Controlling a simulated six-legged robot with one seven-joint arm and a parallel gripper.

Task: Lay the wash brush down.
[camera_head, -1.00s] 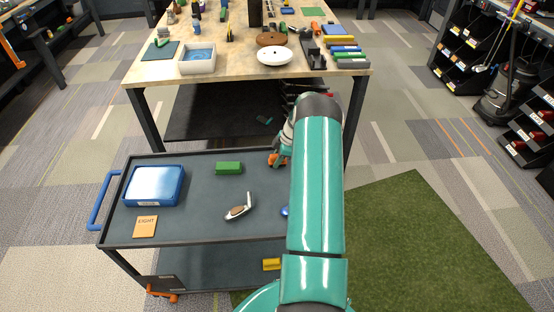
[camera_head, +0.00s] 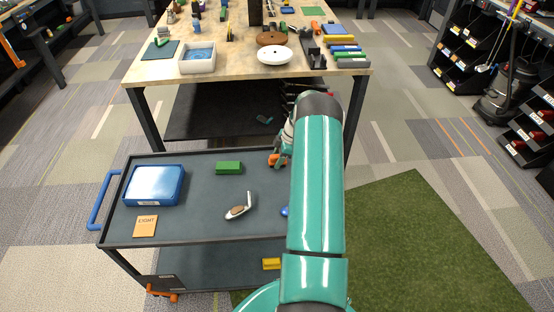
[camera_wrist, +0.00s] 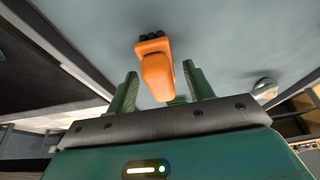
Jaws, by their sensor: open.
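The wash brush, an orange piece with black bristles (camera_wrist: 156,62), lies against the grey cart top in the wrist view. In the head view its orange part (camera_head: 279,160) shows at the far edge of the cart, beside my arm. My gripper (camera_wrist: 162,84) is open, with one green finger on each side of the brush's lower end. I see a gap between the brush and each finger. A bit of green shows below the brush, and I cannot tell what it is. My arm hides most of the gripper in the head view.
The cart top (camera_head: 195,222) holds a blue box (camera_head: 154,185), a green block (camera_head: 229,168), a club head (camera_head: 238,212) and an EIGHT card (camera_head: 145,226). A crowded wooden table (camera_head: 235,70) stands behind. Bare cart surface lies between these things.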

